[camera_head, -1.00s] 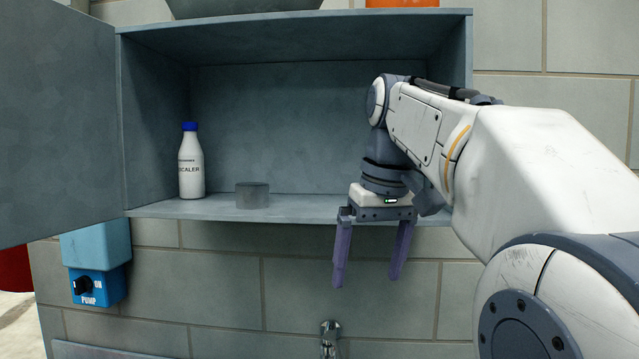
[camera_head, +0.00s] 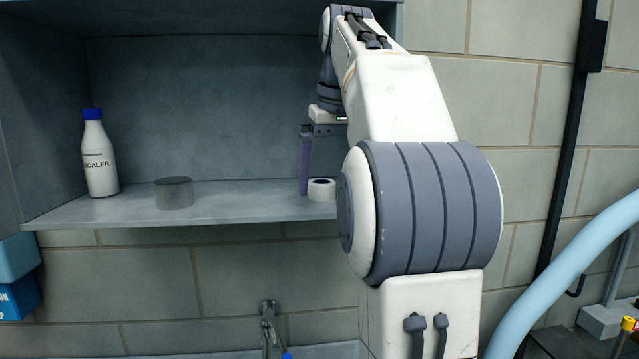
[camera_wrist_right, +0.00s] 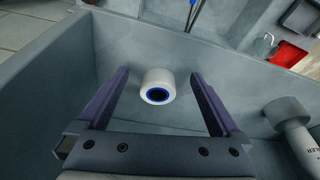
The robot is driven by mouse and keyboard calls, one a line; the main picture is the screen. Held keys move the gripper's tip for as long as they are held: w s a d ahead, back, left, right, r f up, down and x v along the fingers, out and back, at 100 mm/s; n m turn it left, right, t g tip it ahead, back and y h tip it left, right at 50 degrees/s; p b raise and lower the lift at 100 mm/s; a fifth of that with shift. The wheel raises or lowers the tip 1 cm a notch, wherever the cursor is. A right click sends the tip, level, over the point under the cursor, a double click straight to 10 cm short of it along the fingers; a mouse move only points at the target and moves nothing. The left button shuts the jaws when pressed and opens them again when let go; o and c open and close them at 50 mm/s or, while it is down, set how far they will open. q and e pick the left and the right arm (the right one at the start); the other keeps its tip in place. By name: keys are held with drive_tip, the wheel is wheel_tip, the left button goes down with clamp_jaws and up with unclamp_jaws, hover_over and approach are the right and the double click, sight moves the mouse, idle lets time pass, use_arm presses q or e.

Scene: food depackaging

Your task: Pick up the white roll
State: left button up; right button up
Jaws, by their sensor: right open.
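The white roll (camera_head: 321,189) stands on the cabinet shelf, near its right end, partly hidden behind my right arm in the head view. In the right wrist view the white roll (camera_wrist_right: 158,86) shows a blue-ringed dark hole and lies between the two fingers, with a gap on each side. My right gripper (camera_wrist_right: 160,76) is open and points down at it. In the head view only one purple finger of the right gripper (camera_head: 304,160) shows, just left of the roll; the other is hidden by my arm. My left gripper is not in view.
A white bottle with a blue cap (camera_head: 99,155) and a grey cylinder (camera_head: 174,193) stand on the shelf (camera_head: 235,201) to the left. Free shelf lies between the cylinder and the roll. A light blue pipe (camera_head: 560,270) rises at the right.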

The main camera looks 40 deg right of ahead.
sight(322, 182)
drive_tip(key=w, duration=0.1)
drive_tip(key=w+d+p, duration=0.1)
drive_tip(key=w, duration=0.1)
drive_tip(key=shift+r+p, duration=0.2)
drive_tip(key=shift+p, duration=0.1)
drive_tip(key=shift+w+d+f, duration=0.1)
drive_tip(key=shift+w+f, duration=0.15)
drive_tip(key=shift+f, duration=0.55)
drive_tip(key=c, duration=1.4)
drive_tip(key=shift+r, duration=0.1)
